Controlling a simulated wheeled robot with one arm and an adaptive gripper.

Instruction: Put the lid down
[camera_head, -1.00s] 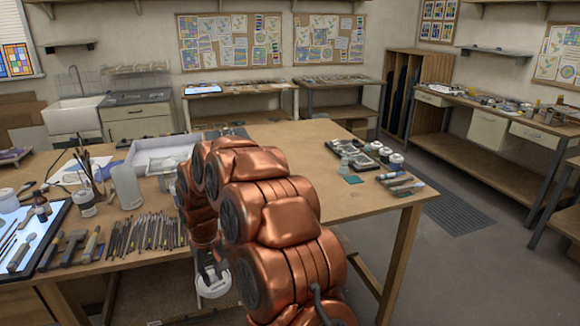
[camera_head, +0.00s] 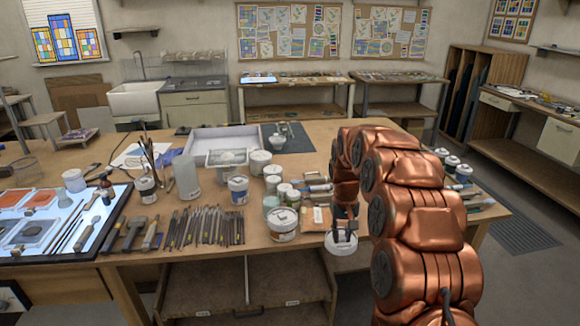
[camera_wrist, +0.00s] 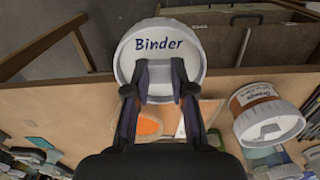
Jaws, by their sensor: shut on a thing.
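My gripper (camera_head: 345,232) is shut on a round white lid (camera_head: 341,246) at the front edge of the table.
A lidded jar (camera_head: 283,225) with an orange-brown label stands just left of my gripper. A flat orange card (camera_head: 314,218) lies beside it. More pots (camera_head: 272,178), brushes and tools (camera_head: 205,228) crowd the left. An open shelf (camera_head: 245,285) lies below the front edge.

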